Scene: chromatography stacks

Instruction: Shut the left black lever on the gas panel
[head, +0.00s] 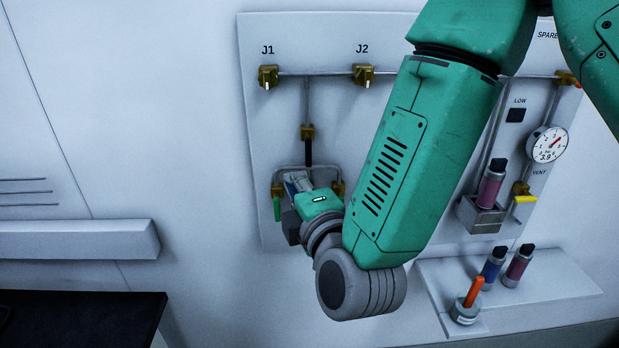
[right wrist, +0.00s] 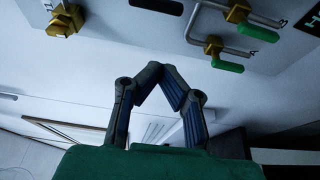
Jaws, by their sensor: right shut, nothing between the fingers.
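The black lever (head: 308,152) hangs straight down below a brass valve (head: 307,132) on the left part of the gas panel (head: 268,120). My right gripper (head: 294,182) is below the lever, near the looped pipe; the head view does not show clearly whether it touches anything. In the right wrist view its fingers (right wrist: 161,74) meet at the tips with nothing between them. A dark bar (right wrist: 157,5) shows at the top edge there; I cannot tell whether it is the lever. My arm hides the panel's middle, so any other black lever there is hidden. My left gripper is not in view.
A green lever (head: 277,208) hangs near my gripper; green levers (right wrist: 228,66) also show in the right wrist view. Valves J1 (head: 268,77) and J2 (head: 363,75) are above. A gauge (head: 548,144), yellow lever (head: 524,199) and shelf (head: 560,282) with cylinders are right.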

